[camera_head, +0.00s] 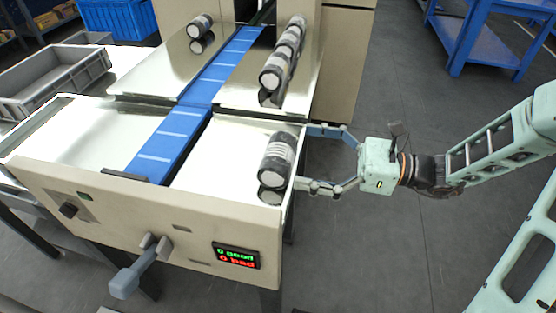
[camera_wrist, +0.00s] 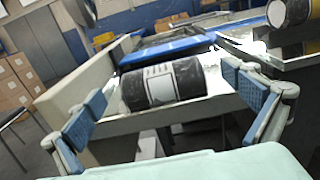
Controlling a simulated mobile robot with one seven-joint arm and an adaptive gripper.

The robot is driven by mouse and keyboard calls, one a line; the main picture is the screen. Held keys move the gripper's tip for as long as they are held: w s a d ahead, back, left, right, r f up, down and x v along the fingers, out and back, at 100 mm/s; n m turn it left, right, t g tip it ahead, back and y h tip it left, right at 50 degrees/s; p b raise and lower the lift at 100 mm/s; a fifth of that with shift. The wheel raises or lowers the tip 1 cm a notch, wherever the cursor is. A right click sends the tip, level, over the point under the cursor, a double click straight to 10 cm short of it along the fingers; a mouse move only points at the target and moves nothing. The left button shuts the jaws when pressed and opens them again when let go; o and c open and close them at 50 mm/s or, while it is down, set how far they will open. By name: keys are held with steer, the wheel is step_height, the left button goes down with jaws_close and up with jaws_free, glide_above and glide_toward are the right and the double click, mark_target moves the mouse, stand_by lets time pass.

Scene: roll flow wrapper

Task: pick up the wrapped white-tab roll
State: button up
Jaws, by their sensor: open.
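A dark roll with a white label (camera_head: 277,158) lies in the bright right-hand tray (camera_head: 228,160) of the wrapper, near its right edge, with a reflection below it. In the wrist view the same roll (camera_wrist: 163,84) lies across the middle, black at both ends with a white label around it. I cannot tell a white tab apart from the label. My gripper (camera_head: 306,157) reaches in from the right, open and empty, its fingers at the tray's right edge. In the wrist view its blue-padded fingers (camera_wrist: 168,92) stand either side of the roll, apart from it.
A blue belt (camera_head: 172,140) runs between the trays. A counter display (camera_head: 236,256) and handle (camera_head: 135,272) are in front.

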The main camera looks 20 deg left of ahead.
mark_target(285, 150)
steer(key=a, duration=0.1)
steer(key=a+b, duration=0.1)
steer(key=a, duration=0.1)
steer(key=a+b, duration=0.1)
steer(key=a, duration=0.1)
steer(key=shift+s+a, duration=0.15)
steer(key=shift+s, duration=0.15)
steer(key=c, duration=1.5)
